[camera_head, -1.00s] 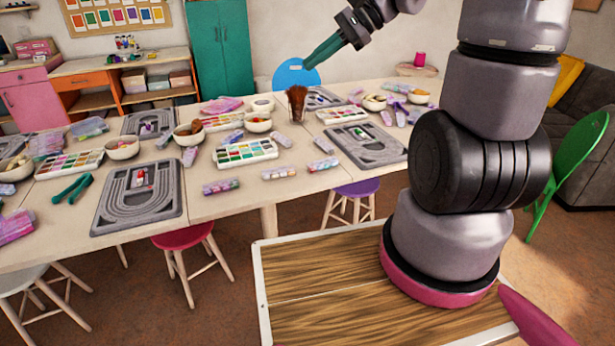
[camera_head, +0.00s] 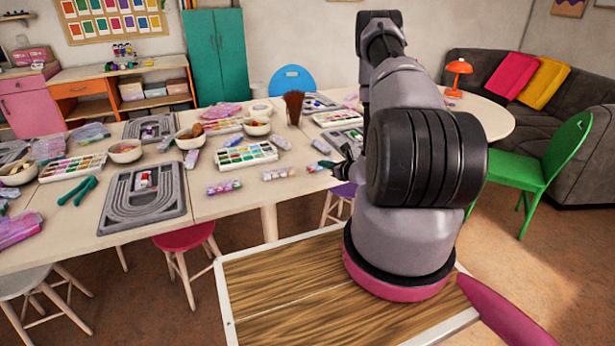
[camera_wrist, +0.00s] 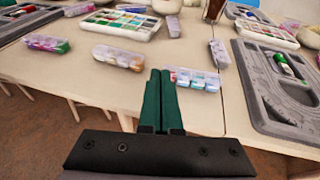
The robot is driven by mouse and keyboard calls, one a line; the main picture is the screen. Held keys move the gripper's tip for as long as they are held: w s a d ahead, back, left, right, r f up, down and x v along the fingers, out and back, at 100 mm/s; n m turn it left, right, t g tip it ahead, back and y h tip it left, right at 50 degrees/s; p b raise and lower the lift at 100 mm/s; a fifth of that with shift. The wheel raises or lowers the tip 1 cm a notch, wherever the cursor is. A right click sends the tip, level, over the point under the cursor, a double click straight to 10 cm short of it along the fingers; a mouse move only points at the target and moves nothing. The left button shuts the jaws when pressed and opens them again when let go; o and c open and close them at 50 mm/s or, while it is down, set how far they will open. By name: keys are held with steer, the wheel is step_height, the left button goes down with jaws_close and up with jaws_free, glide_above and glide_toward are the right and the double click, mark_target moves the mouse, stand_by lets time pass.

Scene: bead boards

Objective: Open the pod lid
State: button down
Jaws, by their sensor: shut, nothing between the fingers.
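Several small clear pods with coloured beads lie along the table's front edge. The closest pod (camera_wrist: 196,80) is just right of my fingertips in the wrist view; my fingers overlap its left end in the picture, and I cannot tell whether they touch. Its lid looks closed. Two more pods (camera_wrist: 118,57) (camera_wrist: 47,43) lie to the left; they also show in the head view (camera_head: 280,172) (camera_head: 225,187). My gripper (camera_wrist: 160,74) has green fingers, shut together and empty. In the head view, my gripper (camera_head: 328,165) is low by the table's front edge, partly behind my arm.
A grey bead board (camera_wrist: 262,95) lies right of the closest pod. A paint tray (camera_wrist: 122,23) and another pod (camera_wrist: 220,53) lie behind. A brush cup (camera_head: 293,118) stands farther back. Stools (camera_head: 185,240) are under the front edge.

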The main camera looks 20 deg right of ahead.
mark_target(313, 172)
step_height(313, 172, down, 5)
steer(key=s+d+m+h, duration=0.2)
steer(key=x, duration=0.9)
steer(key=shift+w+a+f, duration=0.3)
steer(key=shift+a+f, duration=0.05)
steer(key=shift+f, duration=0.05)
